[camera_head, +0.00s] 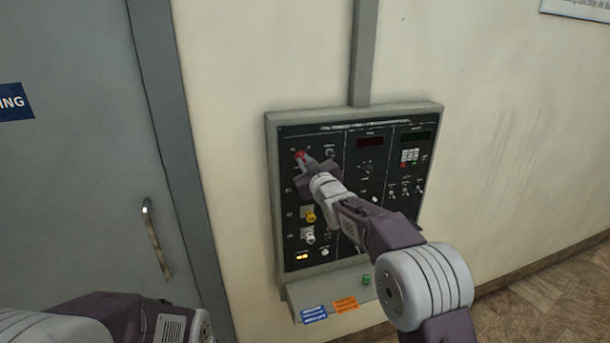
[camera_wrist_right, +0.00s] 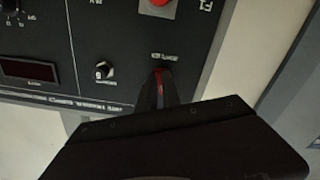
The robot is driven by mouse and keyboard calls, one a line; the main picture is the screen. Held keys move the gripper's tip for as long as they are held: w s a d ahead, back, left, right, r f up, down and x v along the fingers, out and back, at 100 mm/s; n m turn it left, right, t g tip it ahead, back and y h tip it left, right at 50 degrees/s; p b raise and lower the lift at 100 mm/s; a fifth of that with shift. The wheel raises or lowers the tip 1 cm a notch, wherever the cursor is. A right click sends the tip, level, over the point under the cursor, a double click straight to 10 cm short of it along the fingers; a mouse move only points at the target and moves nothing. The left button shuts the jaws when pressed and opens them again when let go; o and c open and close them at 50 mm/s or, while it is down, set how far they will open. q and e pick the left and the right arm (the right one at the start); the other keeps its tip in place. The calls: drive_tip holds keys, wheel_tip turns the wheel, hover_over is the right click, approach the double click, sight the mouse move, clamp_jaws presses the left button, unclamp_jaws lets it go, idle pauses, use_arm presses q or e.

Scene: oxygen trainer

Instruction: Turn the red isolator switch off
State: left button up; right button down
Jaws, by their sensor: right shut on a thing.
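The red isolator switch (camera_head: 299,154) is at the upper left of the black control panel in the head view. My right gripper (camera_head: 305,162) reaches it from the lower right and is shut on it. In the right wrist view, a narrow red strip of the switch (camera_wrist_right: 159,84) shows at the tip of my dark right gripper (camera_wrist_right: 162,97). The gripper hides most of the handle, so its exact turn angle cannot be told. My left arm shows at the lower left of the head view, but its gripper is out of the frame.
The control panel (camera_head: 337,128) hangs on a pale wall beside a grey door (camera_head: 85,190). A small black knob (camera_wrist_right: 104,70) and a red round part (camera_wrist_right: 160,9) lie near the switch. A yellow knob (camera_head: 310,217) and white knob (camera_head: 310,238) are lower down. A sloped ledge (camera_head: 327,292) juts out below.

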drive_tip(key=shift+r+n+b, duration=0.15)
drive_tip(key=shift+n+b, duration=0.75)
drive_tip(key=shift+n, duration=0.15)
drive_tip(key=shift+r+n+b, duration=0.1)
drive_tip(key=shift+n+b, duration=0.75)
drive_tip(key=shift+n, duration=0.2)
drive_tip(key=shift+r, duration=0.1)
drive_tip(key=c, duration=1.5)
unclamp_jaws()
drive_tip(key=shift+s, duration=0.2)
